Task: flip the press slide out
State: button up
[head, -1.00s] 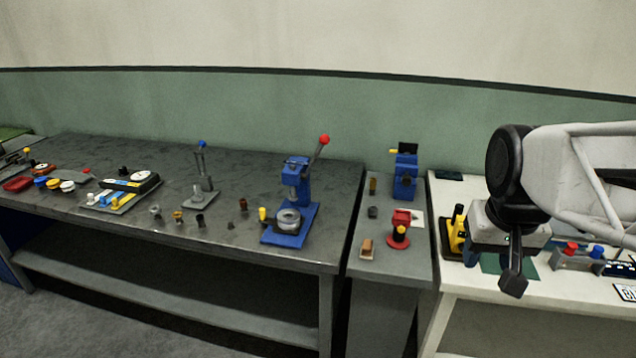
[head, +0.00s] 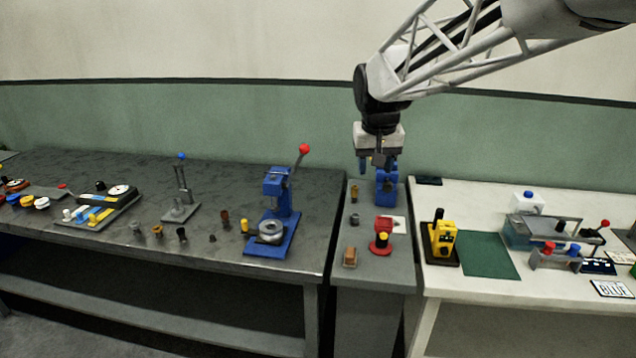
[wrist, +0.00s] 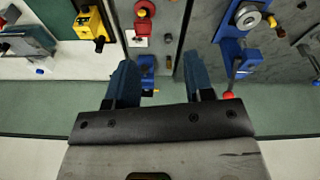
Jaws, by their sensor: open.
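The blue press (head: 277,190) stands on the dark bench, with a red-knobbed lever raised. A round metal piece (head: 271,232) sits on its base (head: 257,250), with a yellow knob (head: 244,226) to its left. I cannot tell which part is the slide. In the wrist view the press (wrist: 231,48) is at upper right, right of my fingers. My gripper (head: 378,162) is open and empty, pointing down in front of a smaller blue device (head: 387,190) on the narrow grey stand. In the wrist view that device (wrist: 147,65) shows between my fingers (wrist: 161,75).
The narrow stand also holds a red piece on a round base (head: 381,240) and small blocks. The white bench at right carries a yellow device (head: 440,238) and a green mat (head: 482,256). A blue-tipped lever stand (head: 181,192) is left of the press.

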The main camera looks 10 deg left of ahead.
jog(key=w+a+f+n, duration=0.1)
jog(key=w+a+f, duration=0.3)
jog(key=w+a, duration=1.05)
jog(key=g, duration=0.2)
send_over(244, 220)
jog(key=f, duration=2.3)
jog(key=shift+w+f, duration=0.15)
jog(key=shift+w, duration=0.05)
jog(key=shift+s+f, duration=0.1)
jog(key=shift+f, duration=0.1)
jog(key=shift+f, duration=0.1)
jog(key=shift+f, duration=3.75)
grip_shut()
